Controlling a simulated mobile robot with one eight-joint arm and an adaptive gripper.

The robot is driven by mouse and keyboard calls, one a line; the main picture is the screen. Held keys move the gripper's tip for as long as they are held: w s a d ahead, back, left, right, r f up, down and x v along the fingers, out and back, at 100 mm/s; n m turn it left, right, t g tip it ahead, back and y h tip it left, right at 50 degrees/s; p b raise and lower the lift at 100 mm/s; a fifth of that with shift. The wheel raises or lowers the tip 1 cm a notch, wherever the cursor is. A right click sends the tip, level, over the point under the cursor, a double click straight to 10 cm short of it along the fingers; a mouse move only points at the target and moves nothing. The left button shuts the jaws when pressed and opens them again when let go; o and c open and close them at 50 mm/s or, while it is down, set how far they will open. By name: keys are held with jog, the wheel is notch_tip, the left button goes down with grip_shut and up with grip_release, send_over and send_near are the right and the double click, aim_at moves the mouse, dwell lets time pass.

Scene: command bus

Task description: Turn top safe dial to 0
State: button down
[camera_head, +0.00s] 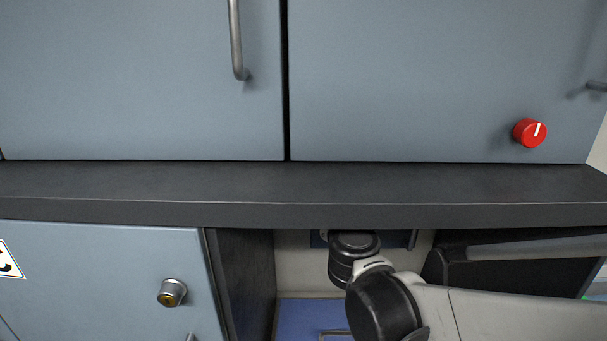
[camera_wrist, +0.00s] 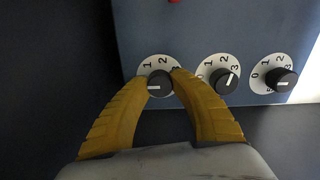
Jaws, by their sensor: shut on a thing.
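The wrist view shows a dark blue safe panel (camera_wrist: 210,40) with three black dials on white number discs. My gripper (camera_wrist: 160,76) has its two yellow fingers shut on the left dial (camera_wrist: 159,85) of the row. That dial's white mark lies level, toward the left; 1 and 2 show above it, and the fingers hide other numbers. The middle dial (camera_wrist: 223,82) has its mark pointing up and slightly right. The right dial (camera_wrist: 281,82) has a nearly level mark. I cannot tell which is the top one. In the head view the counter hides my fingers.
A dark counter edge (camera_head: 300,213) runs above my arm in the head view. Blue-grey cabinets (camera_head: 130,80) hang above it, one with a red knob (camera_head: 530,132). A lower door with a round lock (camera_head: 172,292) stands to the left of the open recess.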

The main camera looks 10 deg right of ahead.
jog(key=c, duration=1.1)
grip_release()
jog(key=shift+o, duration=0.2)
jog(key=shift+s, duration=0.1)
jog(key=s+a, duration=0.2)
jog(key=s, duration=0.9)
jog(key=shift+s+a, duration=0.2)
jog(key=shift+s, duration=0.05)
